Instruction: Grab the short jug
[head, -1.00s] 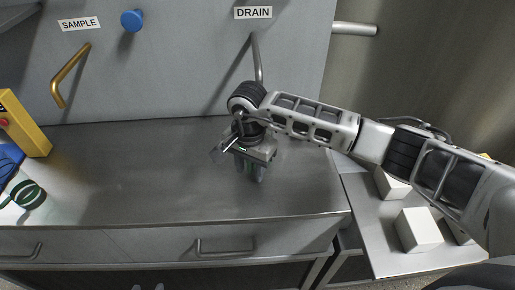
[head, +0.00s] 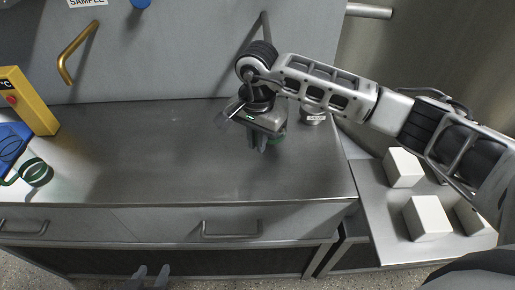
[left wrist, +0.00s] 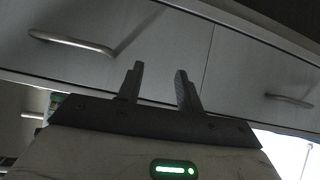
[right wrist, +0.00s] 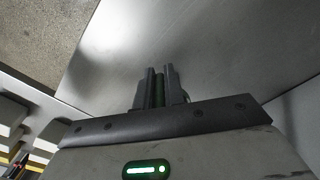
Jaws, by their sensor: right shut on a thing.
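My right gripper (head: 262,143) hangs fingers-down above the steel bench top. In the right wrist view its fingers (right wrist: 160,85) are close together on a narrow dark green thing (right wrist: 159,88). I cannot tell whether this is part of the short jug; its body is hidden. A metal vessel with a white label (head: 313,117) stands partly behind my right forearm; I cannot tell whether it is a jug. My left gripper (head: 150,276) is low in front of the bench. In the left wrist view its fingers (left wrist: 160,88) are apart and empty.
A green-rimmed round thing (head: 36,170) lies at the bench's left, near a blue item (head: 12,145) and a yellow box (head: 28,100). White blocks (head: 427,218) sit on the lower right surface. The bench middle (head: 150,160) is clear.

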